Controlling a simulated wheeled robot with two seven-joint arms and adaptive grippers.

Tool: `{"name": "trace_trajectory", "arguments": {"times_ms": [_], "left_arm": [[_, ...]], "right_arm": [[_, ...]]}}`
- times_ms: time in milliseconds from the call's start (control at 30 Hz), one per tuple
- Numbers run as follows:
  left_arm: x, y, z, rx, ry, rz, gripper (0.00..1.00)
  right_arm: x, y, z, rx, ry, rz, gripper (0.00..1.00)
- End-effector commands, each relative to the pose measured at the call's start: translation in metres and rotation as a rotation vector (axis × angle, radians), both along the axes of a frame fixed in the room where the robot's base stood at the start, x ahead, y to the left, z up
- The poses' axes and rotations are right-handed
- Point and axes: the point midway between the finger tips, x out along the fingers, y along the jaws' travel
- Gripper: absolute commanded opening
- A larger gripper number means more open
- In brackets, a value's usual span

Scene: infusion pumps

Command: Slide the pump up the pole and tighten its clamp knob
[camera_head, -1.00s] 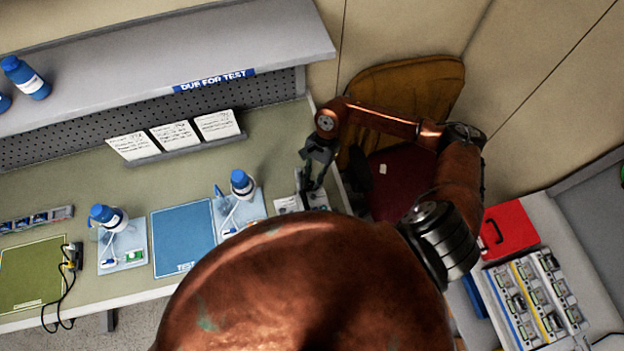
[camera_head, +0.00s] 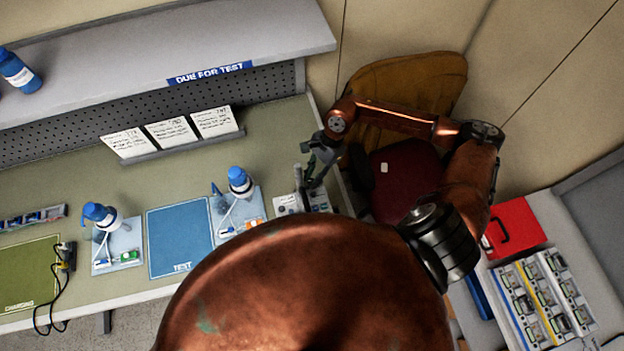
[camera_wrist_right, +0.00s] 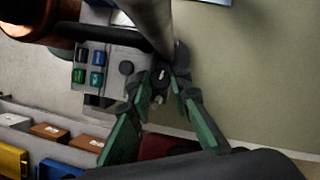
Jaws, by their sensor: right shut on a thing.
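The pump (camera_wrist_right: 97,65), a pale grey box with green and blue buttons, is beside the grey pole (camera_wrist_right: 148,22) in the right wrist view. In the head view the pump (camera_head: 316,200) is small and partly hidden, with the pole (camera_head: 298,178) beside it. My right gripper (camera_wrist_right: 162,88) has its green-sided fingers closed around a small dark clamp knob (camera_wrist_right: 160,76) near the pole. In the head view my right gripper (camera_head: 310,172) is by the pole at the bench's right end. The exact grip on the knob is partly hidden. My left gripper is not in view.
A dark red chair (camera_head: 400,180) stands right of the bench. A red box (camera_head: 515,228) and a rack of devices (camera_head: 545,300) are farther right.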

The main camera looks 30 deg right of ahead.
Motion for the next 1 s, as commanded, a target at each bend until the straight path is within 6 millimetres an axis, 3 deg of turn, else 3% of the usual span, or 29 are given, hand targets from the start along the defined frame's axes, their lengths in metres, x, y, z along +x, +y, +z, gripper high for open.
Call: {"name": "trace_trajectory", "arguments": {"times_ms": [400, 1000], "left_arm": [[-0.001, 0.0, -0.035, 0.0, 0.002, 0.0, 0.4], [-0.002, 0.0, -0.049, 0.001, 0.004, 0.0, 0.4]], "right_arm": [[-0.003, 0.0, -0.003, -0.001, -0.001, -0.332, 0.0], [-0.003, 0.0, 0.0, -0.002, 0.001, -0.506, 0.0]]}}
